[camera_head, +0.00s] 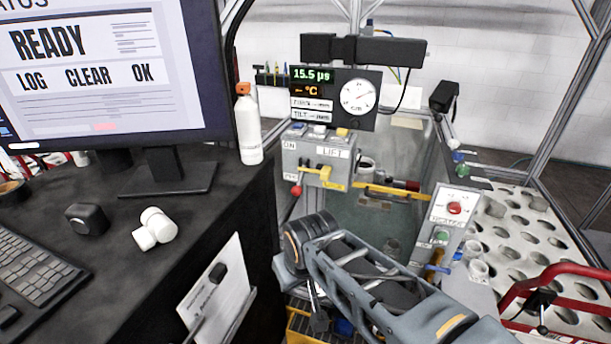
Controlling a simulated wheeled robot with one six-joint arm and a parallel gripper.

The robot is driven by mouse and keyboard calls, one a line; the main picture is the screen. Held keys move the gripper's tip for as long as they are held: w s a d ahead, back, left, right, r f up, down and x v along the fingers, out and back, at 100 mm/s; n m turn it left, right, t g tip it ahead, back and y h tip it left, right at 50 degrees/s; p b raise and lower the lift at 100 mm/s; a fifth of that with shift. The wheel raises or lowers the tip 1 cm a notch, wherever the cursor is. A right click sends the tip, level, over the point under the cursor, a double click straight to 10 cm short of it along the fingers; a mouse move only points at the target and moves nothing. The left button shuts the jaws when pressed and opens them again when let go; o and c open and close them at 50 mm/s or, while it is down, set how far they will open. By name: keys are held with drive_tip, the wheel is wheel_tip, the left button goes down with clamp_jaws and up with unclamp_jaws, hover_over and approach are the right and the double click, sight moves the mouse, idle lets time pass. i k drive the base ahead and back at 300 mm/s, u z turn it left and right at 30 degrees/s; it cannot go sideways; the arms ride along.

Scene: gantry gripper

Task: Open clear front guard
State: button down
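A clear, slightly green pane (350,222), which looks like the front guard, stands in the machine at the middle of the view. A yellow bar (398,195), which may be its handle, runs across its upper part. The pane looks closed, but its edges are hard to make out. My grey arm comes in from the lower right and crosses in front of the pane's lower part. My gripper cannot be made out; the arm's own links seem to hide it. I cannot tell whether the arm touches the pane.
A lift control box (315,160) with a red-knobbed lever stands left of the pane. A heater box (452,215) with a red button stands right. A gauge panel (335,97) hangs above. A black desk (110,275) with a monitor (105,75) and white bottle (248,125) fills the left. Red tubing (560,279) is at right.

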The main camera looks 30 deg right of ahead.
sight(410, 193)
drive_tip(key=z, duration=1.3)
